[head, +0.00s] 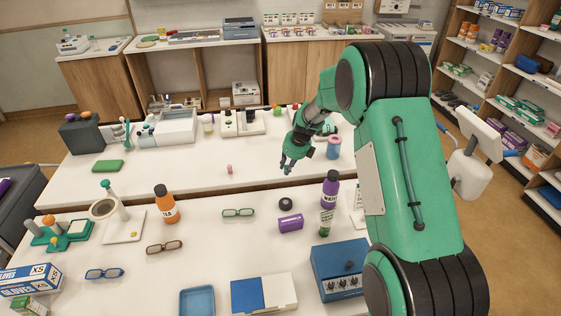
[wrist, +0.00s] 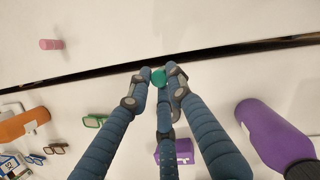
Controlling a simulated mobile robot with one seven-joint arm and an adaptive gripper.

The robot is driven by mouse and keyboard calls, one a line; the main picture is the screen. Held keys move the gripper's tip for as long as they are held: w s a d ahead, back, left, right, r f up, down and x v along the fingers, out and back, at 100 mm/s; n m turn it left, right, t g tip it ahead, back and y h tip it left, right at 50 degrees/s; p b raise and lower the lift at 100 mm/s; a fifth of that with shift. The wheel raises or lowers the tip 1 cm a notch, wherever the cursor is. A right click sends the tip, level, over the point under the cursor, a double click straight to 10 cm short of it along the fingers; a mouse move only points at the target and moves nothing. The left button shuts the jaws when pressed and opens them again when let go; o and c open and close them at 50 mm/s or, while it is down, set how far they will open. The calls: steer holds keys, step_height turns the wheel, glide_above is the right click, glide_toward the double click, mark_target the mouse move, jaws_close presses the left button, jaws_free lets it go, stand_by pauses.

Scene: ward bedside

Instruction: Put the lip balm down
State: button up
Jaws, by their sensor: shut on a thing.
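My gripper (head: 287,167) hangs over the white tables, near the dark gap between the back and front ones. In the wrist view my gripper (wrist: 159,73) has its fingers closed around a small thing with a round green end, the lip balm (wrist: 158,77). Only this green end shows; the fingers hide the rest. In the head view I cannot make the lip balm out between the fingers. The held thing appears above the surface, with no contact visible.
A small pink cylinder (head: 229,168) stands on the back table (head: 190,177), left of my gripper. The front table holds green glasses (head: 238,212), an orange bottle (head: 166,204), a purple bottle (head: 330,190) and a purple box (head: 290,223). Bare surface lies around the pink cylinder.

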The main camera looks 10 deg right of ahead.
steer(key=w, duration=0.3)
steer(key=w+b, duration=0.1)
steer(key=w, duration=0.2)
steer(key=w+f, duration=0.1)
steer(key=w, duration=0.2)
steer(key=shift+w+a, duration=0.15)
steer(key=shift+w, duration=0.2)
steer(key=shift+r, duration=0.1)
steer(key=shift+b, duration=0.3)
steer(key=shift+f+b, duration=0.6)
steer(key=shift+f, duration=1.2)
steer(key=o, duration=0.8)
steer(key=shift+f, duration=0.1)
steer(key=p+v, duration=0.3)
steer(key=v, duration=0.9)
